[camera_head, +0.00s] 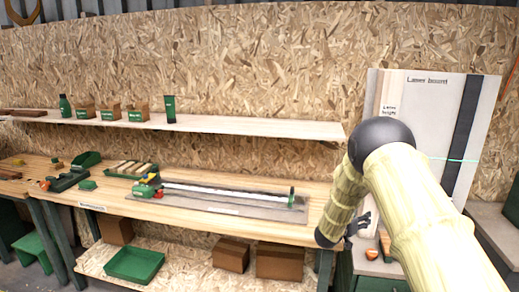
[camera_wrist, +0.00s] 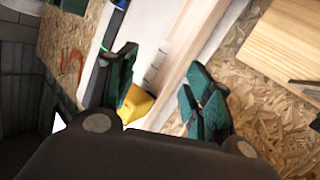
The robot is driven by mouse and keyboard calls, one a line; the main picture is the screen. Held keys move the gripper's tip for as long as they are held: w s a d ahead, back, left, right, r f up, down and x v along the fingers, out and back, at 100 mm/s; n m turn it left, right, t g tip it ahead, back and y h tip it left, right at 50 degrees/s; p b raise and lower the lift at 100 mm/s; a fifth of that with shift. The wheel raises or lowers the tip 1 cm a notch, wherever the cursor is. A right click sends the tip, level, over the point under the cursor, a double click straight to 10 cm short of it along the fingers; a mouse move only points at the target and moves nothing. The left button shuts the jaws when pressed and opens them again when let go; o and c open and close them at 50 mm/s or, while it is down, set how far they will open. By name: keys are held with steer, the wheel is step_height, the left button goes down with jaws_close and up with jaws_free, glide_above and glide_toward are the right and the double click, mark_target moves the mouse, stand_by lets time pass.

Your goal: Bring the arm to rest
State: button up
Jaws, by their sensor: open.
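My arm, in a pale yellow sleeve with a dark round elbow, reaches in from the lower right of the head view and bends down. My gripper (camera_head: 362,222) is a small dark shape at the right end of the workbench (camera_head: 316,212), partly hidden by the sleeve. In the wrist view my gripper (camera_wrist: 162,85) shows two green-padded fingers spread apart, with nothing held between them. A yellow thing (camera_wrist: 138,104) shows beyond the gap between the fingers; I cannot tell what it is.
A shelf (camera_head: 235,124) with small boxes and bottles runs above the bench. A long grey rail board (camera_head: 220,200) lies on the bench. A panel marked "Laser board" (camera_head: 425,115) stands at right, behind my arm. A green tray (camera_head: 133,264) and cardboard boxes (camera_head: 280,262) sit below.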

steer(key=s+a+f+n+g+y+b, duration=0.1)
steer(key=s+a+f+n+g+y, duration=0.2)
steer(key=s+f, duration=1.1)
steer(key=s+a+f+n+y, duration=0.2)
steer(key=s+a+f+y, duration=0.25)
steer(key=s+f, duration=0.85)
steer(key=s+a+f+g+y, duration=0.1)
steer(key=s+a+g, duration=0.1)
steer(key=s, duration=1)
steer(key=s+a+f+n+g+y, duration=0.1)
steer(key=s+a+f+g+y, duration=0.1)
steer(key=s, duration=1.1)
steer(key=s+a+f+g+y, duration=0.2)
steer(key=s+a, duration=0.3)
steer(key=s, duration=0.8)
steer(key=shift+s+n+g+b, duration=0.25)
steer(key=shift+n+g+b, duration=0.2)
steer(key=shift+g, duration=0.35)
